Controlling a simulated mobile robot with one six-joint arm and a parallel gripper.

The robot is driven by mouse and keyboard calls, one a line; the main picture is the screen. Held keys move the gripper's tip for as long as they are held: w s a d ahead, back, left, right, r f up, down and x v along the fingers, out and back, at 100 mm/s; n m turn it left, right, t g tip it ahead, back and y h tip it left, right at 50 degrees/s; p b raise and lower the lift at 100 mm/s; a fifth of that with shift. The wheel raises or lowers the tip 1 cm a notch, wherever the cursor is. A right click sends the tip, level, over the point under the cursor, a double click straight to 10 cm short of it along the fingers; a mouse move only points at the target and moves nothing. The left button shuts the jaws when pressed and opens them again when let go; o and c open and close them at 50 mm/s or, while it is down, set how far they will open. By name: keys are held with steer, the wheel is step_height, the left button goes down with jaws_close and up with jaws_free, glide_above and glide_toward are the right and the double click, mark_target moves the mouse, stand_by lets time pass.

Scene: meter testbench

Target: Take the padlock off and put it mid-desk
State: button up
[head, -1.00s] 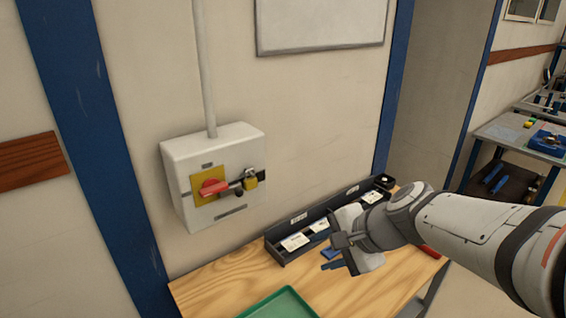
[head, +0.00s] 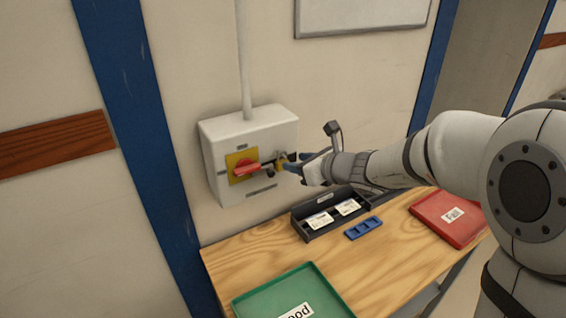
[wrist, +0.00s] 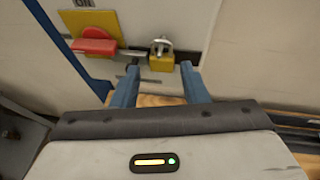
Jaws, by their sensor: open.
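The brass padlock (head: 280,160) hangs by its shackle at the right end of the red switch handle's hasp on the wall box. It also shows in the wrist view (wrist: 161,61), with its body just beyond my fingertips. My gripper (head: 293,164) is at the box's right side, close to the padlock. In the wrist view my two blue fingers (wrist: 160,70) are apart, one toward each side of the padlock's lower part. I cannot tell whether they touch it. The wooden desk (head: 350,280) below has bare wood in its middle.
The white switch box (head: 222,177) carries a red handle (head: 246,167) on a yellow plate. On the desk are a green tray (head: 268,287) in front, a black card holder (head: 308,235) at the back, a blue slotted block (head: 363,228) and a red tray (head: 462,232) at right.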

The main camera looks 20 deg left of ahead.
mark_target(282, 161)
steer(key=shift+f+p+x, duration=0.1)
steer(key=shift+p+x, duration=0.4)
steer(key=shift+x, duration=0.75)
steer(key=shift+f+p+x, duration=0.15)
steer(key=shift+p+x, duration=0.35)
steer(key=shift+x, duration=0.8)
steer(key=shift+d, duration=0.1)
steer(key=c, duration=0.7)
